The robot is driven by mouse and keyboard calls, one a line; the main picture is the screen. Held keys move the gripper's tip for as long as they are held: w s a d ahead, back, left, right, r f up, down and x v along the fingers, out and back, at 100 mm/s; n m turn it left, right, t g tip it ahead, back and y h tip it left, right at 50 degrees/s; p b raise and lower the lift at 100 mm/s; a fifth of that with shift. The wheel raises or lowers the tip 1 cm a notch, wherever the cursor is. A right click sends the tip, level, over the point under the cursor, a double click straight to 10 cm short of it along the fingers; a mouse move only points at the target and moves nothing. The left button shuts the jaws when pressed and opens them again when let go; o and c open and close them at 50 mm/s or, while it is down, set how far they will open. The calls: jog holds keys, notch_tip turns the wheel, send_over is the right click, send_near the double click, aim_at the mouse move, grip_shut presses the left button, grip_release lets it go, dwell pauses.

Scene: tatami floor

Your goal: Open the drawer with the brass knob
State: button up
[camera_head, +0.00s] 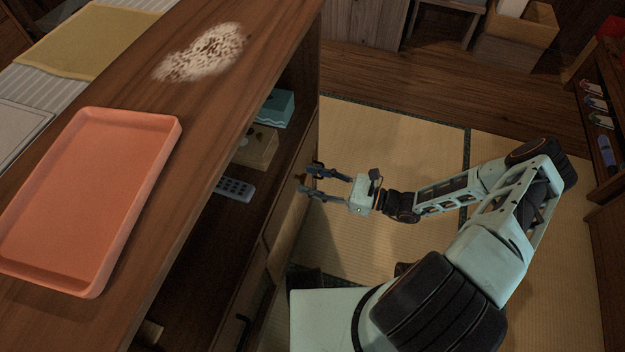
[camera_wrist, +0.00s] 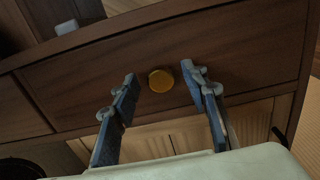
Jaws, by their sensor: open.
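The brass knob (camera_wrist: 161,80) is round and sits on the wooden drawer front (camera_wrist: 255,58) in the wrist view. The drawer appears shut, its front level with the cabinet face around it. My gripper (camera_wrist: 160,84) is open, with one finger on each side of the knob and a gap on both sides. I cannot tell how far the fingertips are from the drawer front. In the head view my gripper (camera_head: 308,180) reaches left to the cabinet's side, beside its lower front. The knob is hidden there.
The wooden counter (camera_head: 215,100) above holds a salmon tray (camera_head: 95,200) and a yellow mat (camera_head: 85,40). The open shelf below holds a remote (camera_head: 234,188), a teal box (camera_head: 277,107) and a wooden box (camera_head: 258,148). Tatami floor (camera_head: 400,150) beside the cabinet is clear. A rack (camera_head: 600,130) stands at right.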

grip_shut()
jog(key=shift+d, duration=0.15)
